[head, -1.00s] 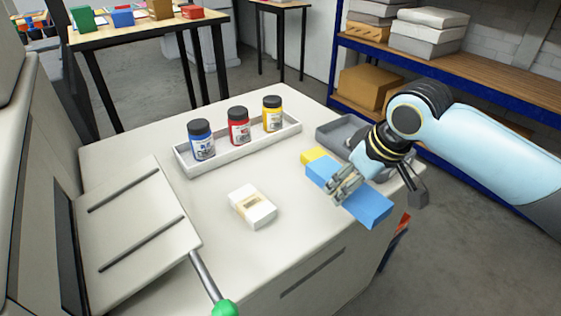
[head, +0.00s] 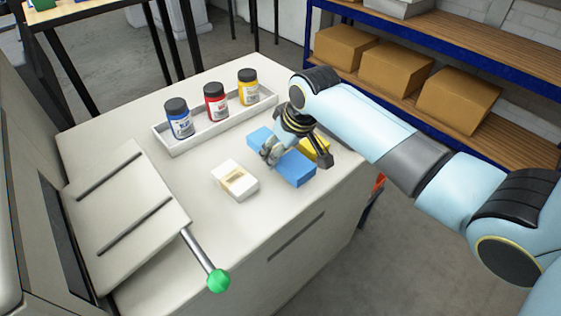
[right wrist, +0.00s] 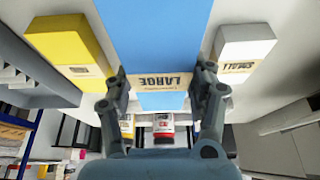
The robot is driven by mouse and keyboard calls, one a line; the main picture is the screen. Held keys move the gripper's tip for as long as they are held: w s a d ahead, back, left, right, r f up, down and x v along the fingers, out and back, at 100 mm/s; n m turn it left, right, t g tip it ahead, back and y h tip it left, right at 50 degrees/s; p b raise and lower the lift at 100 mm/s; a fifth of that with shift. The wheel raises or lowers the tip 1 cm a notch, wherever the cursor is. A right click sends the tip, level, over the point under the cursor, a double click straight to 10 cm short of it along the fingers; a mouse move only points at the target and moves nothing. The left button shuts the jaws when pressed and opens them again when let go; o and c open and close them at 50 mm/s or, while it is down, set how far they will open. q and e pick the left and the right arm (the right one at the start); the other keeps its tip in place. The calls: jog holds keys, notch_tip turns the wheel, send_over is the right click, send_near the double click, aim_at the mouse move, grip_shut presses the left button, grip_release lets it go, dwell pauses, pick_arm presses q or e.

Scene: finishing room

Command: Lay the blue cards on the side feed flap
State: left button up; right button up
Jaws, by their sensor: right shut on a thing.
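The blue cards are a long blue block (head: 297,168) with a label reading LARGE, also in the right wrist view (right wrist: 155,40). My right gripper (head: 271,152) is shut across the middle of the block, with a finger on each side in the wrist view (right wrist: 160,95). The block seems held above the worktop; the exact gap cannot be told. The side feed flap (head: 120,225) is the pale sloping plate with two dark bars, on the machine at the left of the head view. The right gripper is well to its right. My left gripper is not in view.
A white pack (head: 235,180) lies between the block and the flap. A yellow pack (head: 317,150) is just right of the block. A white tray (head: 170,149) holds blue, red and yellow bottles behind. A green-knobbed lever (head: 218,281) sticks out by the flap's front corner.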

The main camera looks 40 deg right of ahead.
aim_at(277, 168)
jog(key=shift+f, duration=2)
jog(key=shift+f, duration=0.15)
jog(key=o, duration=1.4)
jog(key=shift+c, duration=0.2)
